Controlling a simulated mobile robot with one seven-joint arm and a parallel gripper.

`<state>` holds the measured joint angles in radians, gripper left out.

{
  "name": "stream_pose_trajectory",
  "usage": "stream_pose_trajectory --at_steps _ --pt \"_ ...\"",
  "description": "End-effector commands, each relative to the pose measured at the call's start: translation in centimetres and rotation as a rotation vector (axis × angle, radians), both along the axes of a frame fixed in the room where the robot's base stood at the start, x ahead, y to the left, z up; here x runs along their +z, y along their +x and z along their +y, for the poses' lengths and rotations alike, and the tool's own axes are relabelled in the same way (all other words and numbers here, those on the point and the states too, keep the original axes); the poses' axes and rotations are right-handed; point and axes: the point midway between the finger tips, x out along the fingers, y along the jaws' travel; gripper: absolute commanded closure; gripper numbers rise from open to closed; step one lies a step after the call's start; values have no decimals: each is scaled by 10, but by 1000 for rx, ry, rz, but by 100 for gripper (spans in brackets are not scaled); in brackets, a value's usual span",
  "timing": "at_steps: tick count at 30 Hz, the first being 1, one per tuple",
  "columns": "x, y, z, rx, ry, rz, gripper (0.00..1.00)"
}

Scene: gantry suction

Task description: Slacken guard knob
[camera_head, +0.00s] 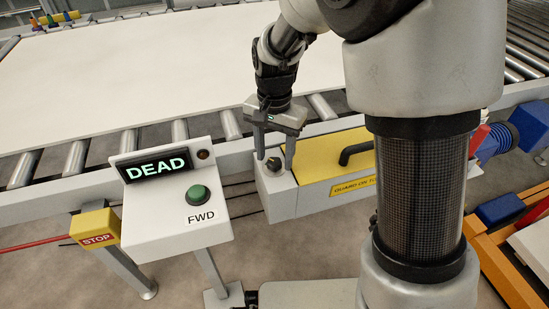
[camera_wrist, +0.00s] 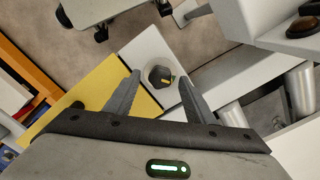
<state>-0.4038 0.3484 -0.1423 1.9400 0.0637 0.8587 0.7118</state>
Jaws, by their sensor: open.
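The guard knob (camera_wrist: 161,77) is a dark round knob with a yellow mark on its top. It sits on a white box at the left end of the yellow guard cover (camera_head: 318,157). In the head view the knob (camera_head: 273,163) shows between the fingers of my gripper (camera_head: 274,160). In the wrist view my gripper (camera_wrist: 158,78) is open, with one finger to each side of the knob. A gap shows between the knob and each finger there. How far the fingertips reach down beside the knob is hard to tell.
A control panel (camera_head: 180,225) with a "DEAD" display and green FWD button stands left of the box. A yellow STOP box (camera_head: 95,226) is further left. A black handle (camera_head: 355,152) rises from the cover. A large white sheet (camera_head: 150,70) lies on the rollers behind.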

Motion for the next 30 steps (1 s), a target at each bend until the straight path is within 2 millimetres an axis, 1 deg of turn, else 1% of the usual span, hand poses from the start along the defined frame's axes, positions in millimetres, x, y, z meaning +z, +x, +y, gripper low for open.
stream_pose_trajectory --at_steps 3,11,18,25,30 --pt "-5 0 0 0 0 -1 51" --pt "-6 0 0 0 0 -1 51" --pt "-6 0 0 0 0 -1 91" --pt "-5 0 0 17 0 -1 92" --pt "-4 0 0 83 1 0 92"
